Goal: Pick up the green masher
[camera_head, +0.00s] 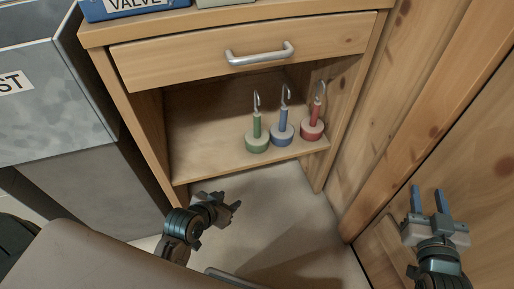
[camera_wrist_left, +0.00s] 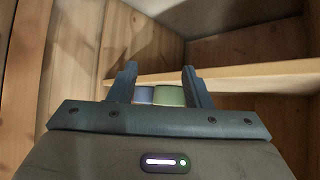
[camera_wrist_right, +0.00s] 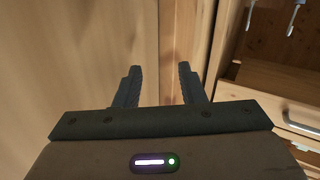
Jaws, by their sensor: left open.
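The green masher (camera_head: 257,137) stands upright on the open shelf, leftmost of three, with a round green base, a handle and a metal hook on top. My left gripper (camera_head: 226,204) is open and empty, below and left of it in the head view, in front of the cabinet. In the left wrist view the green base (camera_wrist_left: 170,96) shows beyond the gap between the open fingers, partly hidden by the gripper. My right gripper (camera_head: 428,200) is open and empty, at the far right, away from the masher.
A blue masher (camera_head: 282,132) stands close beside the green one, and a red masher (camera_head: 312,128) is further right. The drawer (camera_head: 200,58) with a metal handle is above the shelf (camera_head: 205,165). A wooden wall stands at right. The shelf's left part is bare.

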